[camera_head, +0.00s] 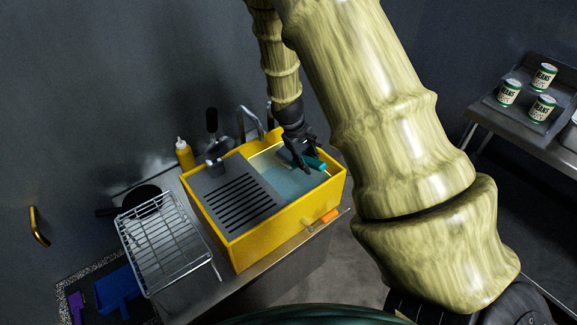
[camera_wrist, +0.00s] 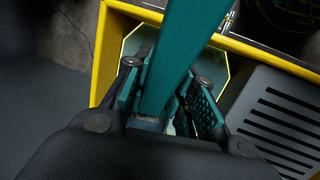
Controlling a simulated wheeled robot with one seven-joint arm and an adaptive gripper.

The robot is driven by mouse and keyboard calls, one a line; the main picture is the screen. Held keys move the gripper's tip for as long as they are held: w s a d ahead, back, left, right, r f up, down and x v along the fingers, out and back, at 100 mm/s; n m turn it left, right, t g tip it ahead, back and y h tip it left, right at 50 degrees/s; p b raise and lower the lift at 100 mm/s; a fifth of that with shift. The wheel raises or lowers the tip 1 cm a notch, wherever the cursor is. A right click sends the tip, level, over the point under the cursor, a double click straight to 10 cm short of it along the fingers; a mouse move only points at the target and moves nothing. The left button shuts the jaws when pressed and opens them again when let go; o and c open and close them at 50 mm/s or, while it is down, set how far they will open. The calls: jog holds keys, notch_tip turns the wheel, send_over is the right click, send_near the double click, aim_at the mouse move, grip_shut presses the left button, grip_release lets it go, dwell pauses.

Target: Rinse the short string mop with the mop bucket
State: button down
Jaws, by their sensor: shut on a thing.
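The mop bucket (camera_head: 285,228) is a large yellow tub with a grey slotted panel (camera_head: 232,200) over its left part and bluish water in its open right part. My gripper (camera_head: 304,158) is over the open part, shut on a teal handle, which I take to be the short string mop's (camera_head: 316,163). In the wrist view the mop handle (camera_wrist: 185,50) runs from the top edge down between the fingers of my gripper (camera_wrist: 160,100). The bucket's yellow rim (camera_wrist: 104,50) shows behind. I cannot see the mop's strings; whether they touch the water is hidden.
A yellow squeeze bottle (camera_head: 185,154) and a tap (camera_head: 251,125) stand behind the bucket. A wire rack (camera_head: 165,240) is at its left, with a dark pan (camera_head: 137,199) behind. Bean cans (camera_head: 509,92) sit on a tray at the far right.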

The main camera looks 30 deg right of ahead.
jog(key=shift+r+p, duration=1.75)
jog(key=shift+r, duration=0.8)
